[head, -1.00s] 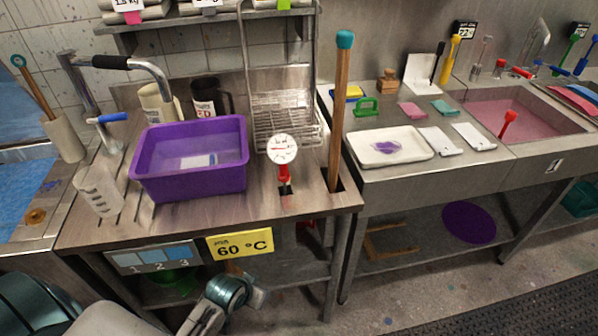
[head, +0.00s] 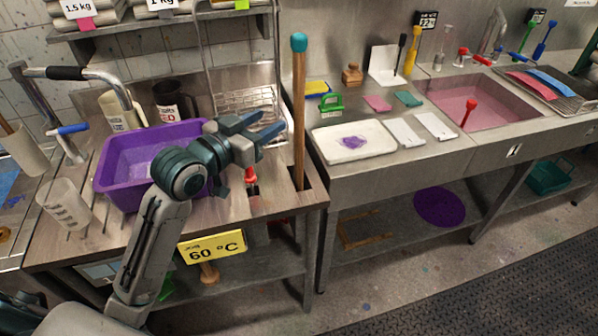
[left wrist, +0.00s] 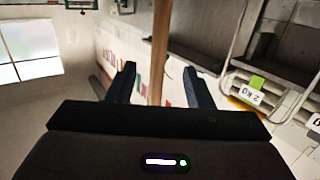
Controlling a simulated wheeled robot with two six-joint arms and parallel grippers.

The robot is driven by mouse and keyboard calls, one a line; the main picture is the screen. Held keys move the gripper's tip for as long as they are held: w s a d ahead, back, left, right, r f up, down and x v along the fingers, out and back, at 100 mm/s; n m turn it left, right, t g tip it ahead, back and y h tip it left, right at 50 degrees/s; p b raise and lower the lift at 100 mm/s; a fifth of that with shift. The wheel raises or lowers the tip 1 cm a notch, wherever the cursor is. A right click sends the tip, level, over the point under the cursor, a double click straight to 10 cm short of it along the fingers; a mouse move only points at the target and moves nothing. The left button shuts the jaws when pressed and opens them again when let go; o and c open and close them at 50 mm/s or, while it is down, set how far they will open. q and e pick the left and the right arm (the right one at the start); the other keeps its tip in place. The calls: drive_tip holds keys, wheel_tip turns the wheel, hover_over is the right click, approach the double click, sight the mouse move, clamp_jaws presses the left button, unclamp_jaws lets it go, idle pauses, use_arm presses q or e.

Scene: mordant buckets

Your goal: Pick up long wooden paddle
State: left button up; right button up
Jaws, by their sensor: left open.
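The long wooden paddle (head: 299,115) stands upright in a slot at the right end of the wooden-topped bench, its teal knob at the top. Its shaft also shows in the left wrist view (left wrist: 159,50), beyond and between the open fingers. My left gripper (head: 272,127) is open and empty, to the left of the shaft at about mid-height, with its fingers pointing toward it. In the left wrist view the left gripper (left wrist: 160,85) has its two fingers spread wide. The paddle's lower end is hidden in the slot. My right gripper is not in view.
A purple tub (head: 125,160) sits behind my left arm. A red-handled thermometer (head: 251,180) stands in the bench, its dial hidden by the gripper. A wire rack (head: 245,100) is behind the gripper. A white tray (head: 352,141) lies on the steel counter to the right.

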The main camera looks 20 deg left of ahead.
sight(295, 91)
use_arm(q)
drive_tip(key=shift+t+h, duration=0.3)
drive_tip(key=w+r, duration=0.1)
drive_tip(key=w+d+r+p, duration=0.1)
drive_tip(key=w, duration=0.1)
drive_tip(key=w+d+r, duration=0.1)
drive_tip(key=shift+w+r, duration=0.1)
drive_tip(key=shift+w, duration=0.2)
drive_tip(key=shift+w+d+p, duration=0.15)
drive_tip(key=shift+w+p, duration=0.15)
drive_tip(key=shift+w, duration=0.25)
drive_tip(key=p+x, duration=0.1)
drive_tip(key=x, duration=0.1)
drive_tip(key=p+x, duration=0.1)
drive_tip(key=x, duration=0.1)
drive_tip(key=shift+w+d+f, duration=0.15)
drive_tip(key=shift+w+f, duration=0.1)
drive_tip(key=shift+w, duration=0.15)
drive_tip(key=shift+w+f, duration=0.1)
drive_tip(key=shift+w, duration=0.1)
drive_tip(key=shift+c, duration=0.9)
clamp_jaws()
